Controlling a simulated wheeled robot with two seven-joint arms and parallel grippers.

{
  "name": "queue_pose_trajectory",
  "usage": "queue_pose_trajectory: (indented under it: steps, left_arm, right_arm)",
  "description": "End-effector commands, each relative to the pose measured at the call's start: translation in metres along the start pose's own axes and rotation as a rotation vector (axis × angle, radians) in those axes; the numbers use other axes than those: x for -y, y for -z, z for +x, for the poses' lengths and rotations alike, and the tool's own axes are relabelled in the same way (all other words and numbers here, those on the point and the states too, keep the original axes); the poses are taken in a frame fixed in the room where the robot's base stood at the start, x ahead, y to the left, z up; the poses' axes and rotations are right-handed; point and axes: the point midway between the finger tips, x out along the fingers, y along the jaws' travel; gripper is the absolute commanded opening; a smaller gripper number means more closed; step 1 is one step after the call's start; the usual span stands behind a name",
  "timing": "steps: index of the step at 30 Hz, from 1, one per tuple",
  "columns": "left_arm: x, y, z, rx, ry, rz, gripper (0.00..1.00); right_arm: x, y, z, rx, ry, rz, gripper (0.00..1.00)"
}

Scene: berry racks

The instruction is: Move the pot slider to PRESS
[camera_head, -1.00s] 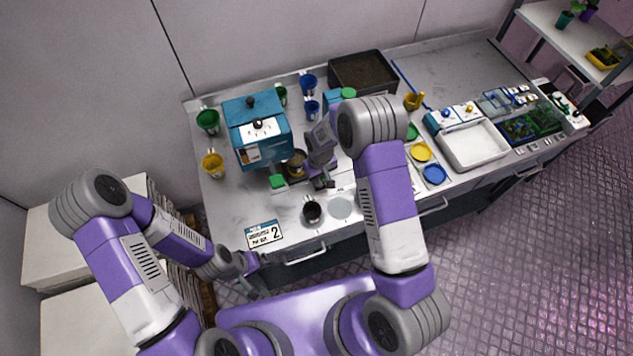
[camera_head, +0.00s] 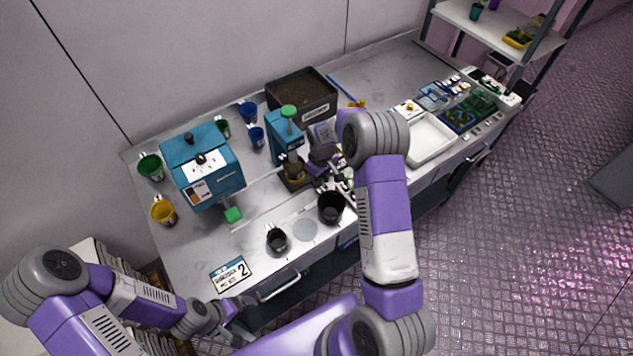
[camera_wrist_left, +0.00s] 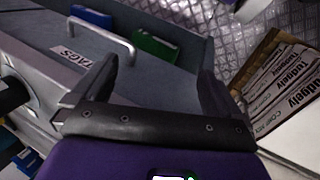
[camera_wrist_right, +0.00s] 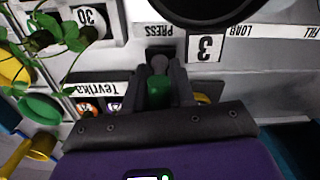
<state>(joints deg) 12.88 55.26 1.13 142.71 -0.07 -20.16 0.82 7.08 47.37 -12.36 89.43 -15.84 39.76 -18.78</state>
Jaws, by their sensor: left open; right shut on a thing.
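My right gripper (camera_wrist_right: 162,78) is shut on a green knob (camera_wrist_right: 157,92) in the right wrist view, which I take for the pot slider's handle. The word PRESS (camera_wrist_right: 163,30) is printed upside down on the light strip just beyond the fingertips, beside a number 3 plate (camera_wrist_right: 205,47). A black pot (camera_wrist_right: 205,8) stands beyond these labels; a black pot (camera_head: 331,207) also shows in the head view, close to the right gripper (camera_head: 333,180). The blue press (camera_head: 287,138) with a green top stands behind. My left gripper (camera_head: 238,318) is open and empty at the bench's front; its fingers (camera_wrist_left: 150,90) are spread.
A dark cup (camera_head: 277,240) and number 2 sign (camera_head: 230,274) lie in front. A white tray (camera_head: 431,140) is at right. Below my left gripper is a drawer front labelled TAGS (camera_wrist_left: 72,57).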

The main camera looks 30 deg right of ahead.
Motion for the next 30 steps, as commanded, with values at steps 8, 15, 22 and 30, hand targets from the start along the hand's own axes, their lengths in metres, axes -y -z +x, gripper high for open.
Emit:
queue_pose_trajectory:
  steps: [8,15,22,30]
  left_arm:
    - [0.000,0.000,0.000,0.000,0.000,0.000,1.00]
    - [0.000,0.000,0.000,0.000,0.000,0.000,1.00]
    - [0.000,0.000,0.000,0.000,0.000,0.000,1.00]
    - [0.001,0.000,0.001,0.000,0.000,0.000,1.00]
  right_arm:
    - [-0.006,0.000,-0.003,-0.002,-0.010,-0.003,0.00]
    - [-0.006,-0.001,-0.002,-0.002,-0.009,0.000,0.41]
    - [-0.004,0.000,-0.004,-0.002,-0.007,0.000,0.41]
    - [-0.005,0.000,-0.043,-0.005,-0.008,0.001,0.41]
